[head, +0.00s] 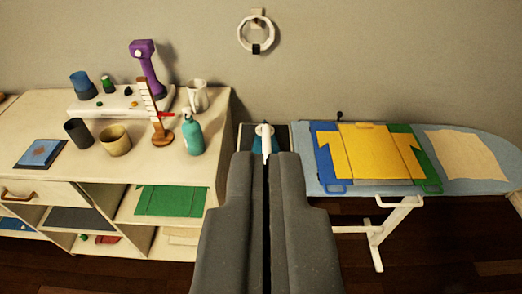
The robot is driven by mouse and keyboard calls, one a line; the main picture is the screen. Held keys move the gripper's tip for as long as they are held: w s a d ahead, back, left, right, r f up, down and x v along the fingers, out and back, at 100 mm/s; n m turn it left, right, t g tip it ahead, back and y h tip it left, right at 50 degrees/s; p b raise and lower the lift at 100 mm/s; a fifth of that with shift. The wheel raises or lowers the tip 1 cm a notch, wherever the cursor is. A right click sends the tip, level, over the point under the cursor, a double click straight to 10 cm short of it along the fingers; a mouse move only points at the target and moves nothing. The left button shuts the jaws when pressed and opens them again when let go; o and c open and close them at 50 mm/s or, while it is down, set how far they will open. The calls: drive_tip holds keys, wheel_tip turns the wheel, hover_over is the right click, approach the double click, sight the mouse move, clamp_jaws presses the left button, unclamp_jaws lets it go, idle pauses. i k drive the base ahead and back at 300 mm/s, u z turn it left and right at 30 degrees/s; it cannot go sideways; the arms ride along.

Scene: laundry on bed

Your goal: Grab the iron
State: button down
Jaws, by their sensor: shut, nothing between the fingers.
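My gripper (265,157) points away from me in the lower middle, its two long dark grey fingers side by side and shut, with nothing between them. Just beyond the fingertips is a small white upright thing (264,135) on a dark blue surface. It may be the iron, but the fingers hide its lower part and I cannot tell for sure. No other thing in view is clearly an iron. A purple upright device (148,68) stands on the white unit at the left; I cannot tell what it is.
A white shelf unit (215,150) at the left bears cups, a teal bottle (192,135) and a wooden stand (157,118). An ironing board (325,172) at the right holds a yellow shirt (372,152) and a cream cloth (465,155). A ring (241,36) hangs on the wall.

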sight(266, 137)
drive_tip(key=u, duration=0.1)
drive_tip(key=i, duration=1.35)
drive_tip(key=z, duration=0.65)
